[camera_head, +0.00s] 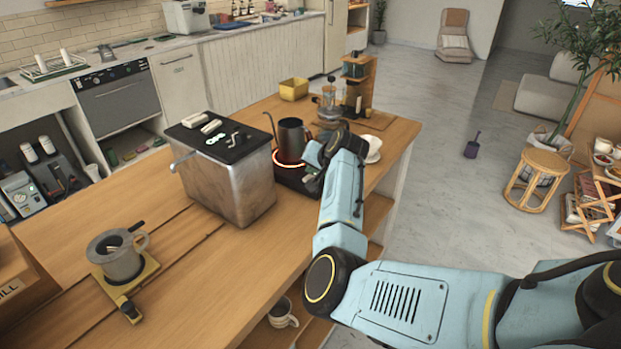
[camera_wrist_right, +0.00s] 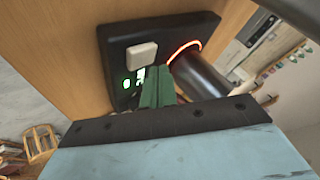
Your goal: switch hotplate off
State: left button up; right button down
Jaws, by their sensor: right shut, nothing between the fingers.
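The hotplate (camera_head: 284,176) is a flat black unit on the wooden counter, partly hidden behind my right arm. Its ring glows red-orange under a dark kettle (camera_head: 291,140). In the right wrist view the hotplate (camera_wrist_right: 112,48) shows a pale raised switch or button (camera_wrist_right: 142,54) and lit green marks (camera_wrist_right: 127,84). The kettle (camera_wrist_right: 200,76) covers much of the glowing ring there. My right gripper (camera_wrist_right: 156,72) is shut and empty, its green fingers over the hotplate's panel close to the pale part; I cannot tell whether they touch. My left gripper is out of view.
A metal box with a black lid (camera_head: 228,180) stands left of the hotplate. A white cup (camera_head: 373,150) sits right of my arm, and a glass press (camera_head: 328,105) behind.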

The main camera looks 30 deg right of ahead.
jog(key=shift+f, duration=0.9)
dwell(0.6)
jog(key=shift+r, duration=0.1)
jog(key=shift+r+p, duration=0.85)
jog(key=shift+p, duration=0.4)
notch_tip(320, 180, up, 6)
jog(key=p, duration=0.7)
